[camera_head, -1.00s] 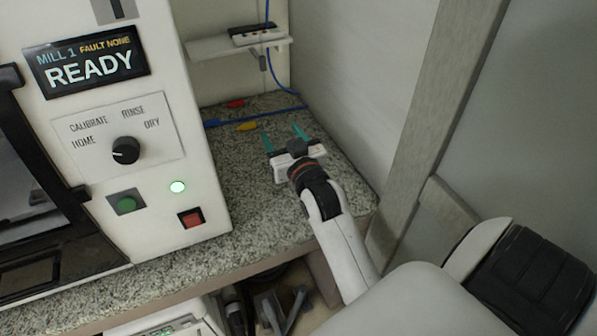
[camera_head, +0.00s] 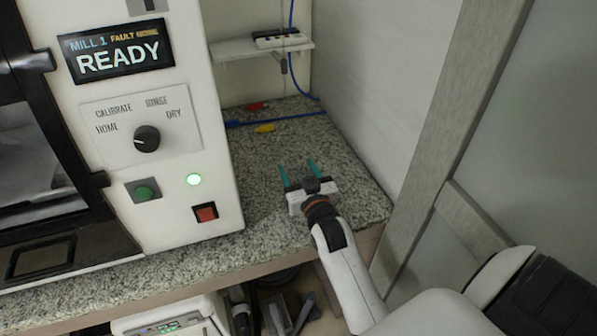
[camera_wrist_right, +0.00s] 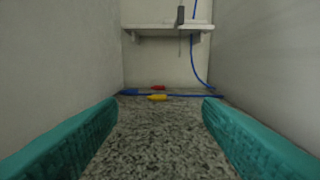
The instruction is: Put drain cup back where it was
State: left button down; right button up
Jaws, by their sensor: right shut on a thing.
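I cannot make out a drain cup in either view. My right gripper (camera_head: 298,165) is low over the speckled counter (camera_head: 335,150), right of the mill (camera_head: 215,130). Its two teal fingers point toward the back wall and stand apart. In the right wrist view the fingers (camera_wrist_right: 160,128) frame bare counter, and I see nothing between them. A yellow piece (camera_head: 265,128) and a red piece (camera_head: 256,106) lie by the blue cable at the back, beyond the fingertips. They also show in the wrist view. My left gripper is out of view.
A small wall shelf (camera_head: 230,50) holds a power strip (camera_head: 280,38). A white wall and a wooden post (camera_head: 425,150) close off the right. Below the counter are a device (camera_head: 170,325) and dark items.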

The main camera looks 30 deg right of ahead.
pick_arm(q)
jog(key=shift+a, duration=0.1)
pick_arm(e)
jog(key=shift+f, duration=0.2)
jog(key=o, duration=0.9)
jog(key=shift+c, duration=0.2)
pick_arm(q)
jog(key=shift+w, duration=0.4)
pick_arm(e)
jog(key=shift+o, duration=1)
jog(key=shift+r, duration=0.1)
jog(key=shift+r, duration=0.15)
jog(key=v, duration=1)
jog(key=shift+s+b, duration=0.3)
jog(key=shift+s, duration=0.05)
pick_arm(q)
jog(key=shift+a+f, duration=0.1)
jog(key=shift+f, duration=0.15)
pick_arm(e)
jog(key=shift+s+a, duration=0.15)
jog(key=shift+s, duration=0.5)
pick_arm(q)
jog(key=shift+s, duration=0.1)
